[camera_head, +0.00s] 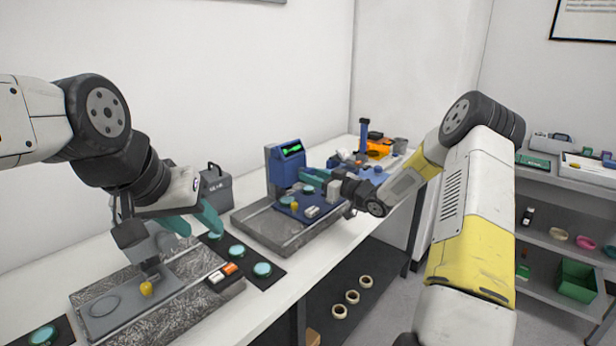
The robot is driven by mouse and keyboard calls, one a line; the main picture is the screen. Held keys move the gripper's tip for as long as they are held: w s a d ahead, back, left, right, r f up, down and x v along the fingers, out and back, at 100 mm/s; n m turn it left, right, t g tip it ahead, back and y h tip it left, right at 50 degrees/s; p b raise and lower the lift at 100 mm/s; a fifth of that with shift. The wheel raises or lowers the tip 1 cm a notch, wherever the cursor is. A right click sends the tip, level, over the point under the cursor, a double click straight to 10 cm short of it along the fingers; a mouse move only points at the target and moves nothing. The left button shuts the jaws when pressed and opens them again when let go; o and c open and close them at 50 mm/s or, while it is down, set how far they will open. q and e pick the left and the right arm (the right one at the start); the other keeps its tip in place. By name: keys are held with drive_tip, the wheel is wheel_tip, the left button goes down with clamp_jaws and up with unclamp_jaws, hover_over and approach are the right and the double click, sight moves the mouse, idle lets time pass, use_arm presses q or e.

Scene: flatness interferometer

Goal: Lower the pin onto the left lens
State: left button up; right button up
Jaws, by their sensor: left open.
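Two teal lens-like discs sit on the blue plate (325,211) of the rear station, a left one (287,200) and a right one (308,189). A blue gauge head (289,165) with a green display stands behind them. I cannot make out a pin. My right gripper (325,184) is at this plate, close to the right disc; its jaw gap is unclear. My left gripper (188,222) is open, with teal fingers, above the front station's grey plate (100,322), beside a grey upright part (160,244). I see nothing held in it.
Several teal discs lie on a black mat (272,285); another disc (42,335) lies front left. A grey case (215,188) stands by the wall. Shelves (560,205) are right.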

clamp_jaws()
drive_tip(key=shift+n, duration=0.3)
drive_tip(key=n, duration=2)
drive_tip(key=shift+f, duration=0.1)
idle(0.4)
drive_tip(key=o, duration=0.6)
unclamp_jaws()
